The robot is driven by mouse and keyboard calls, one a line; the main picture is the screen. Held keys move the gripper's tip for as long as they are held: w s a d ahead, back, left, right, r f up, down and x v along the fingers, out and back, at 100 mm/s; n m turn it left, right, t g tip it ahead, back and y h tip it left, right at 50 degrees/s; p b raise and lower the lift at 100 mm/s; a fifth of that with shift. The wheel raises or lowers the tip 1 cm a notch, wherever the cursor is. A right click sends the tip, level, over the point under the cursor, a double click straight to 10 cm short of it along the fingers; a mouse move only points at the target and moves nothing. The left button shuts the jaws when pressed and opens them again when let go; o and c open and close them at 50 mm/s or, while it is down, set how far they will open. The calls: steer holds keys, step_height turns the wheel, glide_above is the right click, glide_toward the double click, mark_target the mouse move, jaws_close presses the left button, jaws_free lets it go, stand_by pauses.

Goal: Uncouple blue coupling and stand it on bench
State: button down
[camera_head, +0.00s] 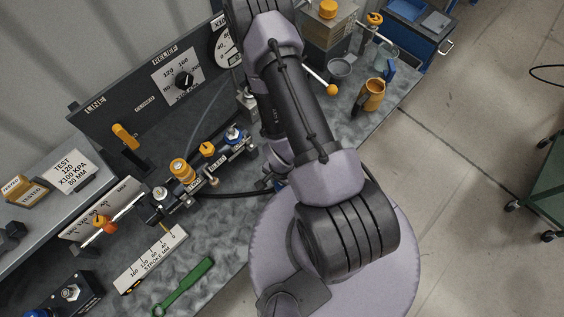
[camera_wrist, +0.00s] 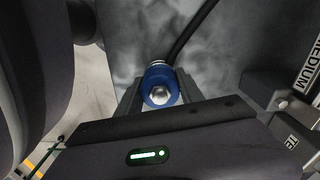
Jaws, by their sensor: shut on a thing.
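The blue coupling (camera_wrist: 153,76) sits between the two fingers of my gripper (camera_wrist: 159,92) in the wrist view, its metal end facing the camera. My gripper is shut on it. A black hose (camera_wrist: 190,37) runs up and away from the coupling. The grey mottled bench top shows behind it; I cannot tell the height above the bench. In the head view my arm hides most of the gripper. A manifold block (camera_head: 194,184) on the bench carries a yellow fitting (camera_head: 181,169), an orange one (camera_head: 207,149) and a blue-ringed one (camera_head: 234,133).
A green wrench (camera_head: 186,286) and a stroke scale (camera_head: 150,258) lie on the front of the bench. A relief gauge panel (camera_head: 150,97) stands behind. Bare bench (camera_head: 225,225) shows before the manifold.

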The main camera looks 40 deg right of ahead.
steer(key=shift+f+b, duration=0.7)
steer(key=shift+b, duration=0.05)
steer(key=c, duration=0.7)
jaws_free()
steer(key=shift+o, duration=0.2)
steer(key=shift+r, duration=0.1)
step_height(320, 180, up, 17)
steer(key=p, duration=0.8)
steer(key=shift+r+p, duration=0.15)
steer(key=shift+p, duration=0.15)
